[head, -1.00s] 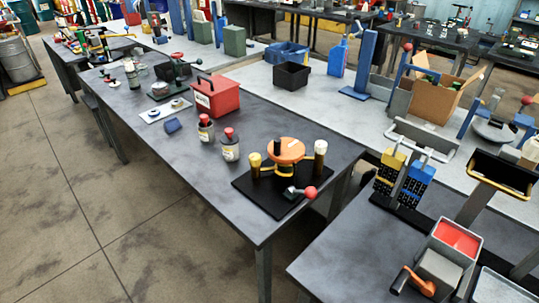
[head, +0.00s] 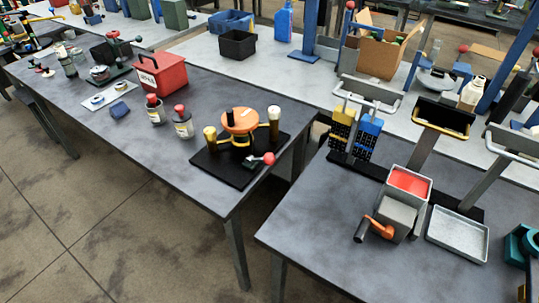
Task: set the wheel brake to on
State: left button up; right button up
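An orange wheel (head: 241,121) with a black upright handle sits on a black base plate (head: 222,172) near the front right end of the long grey table. A gold post (head: 210,140) stands to its left and a pale-topped post with a gold lower part (head: 274,124) to its right. A short lever with a red ball knob (head: 268,158) is at the front right of the plate, its knob pointing right. I cannot tell whether this lever is the brake or which position means on. Neither of my grippers is in view.
Two red-capped bottles (head: 183,123) and a red toolbox (head: 160,72) stand left of the wheel on the grey table (head: 120,140). A second table on the right holds a red-and-grey bin device (head: 403,205) and a metal tray (head: 458,236). Open floor (head: 110,220) lies in front.

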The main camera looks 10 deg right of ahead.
aim_at(268, 159)
jog(key=k+j+u, duration=0.1)
jog(key=k+u, duration=0.3)
jog(key=k+j+u, duration=0.15)
jog(key=u, duration=0.25)
jog(key=k, duration=0.1)
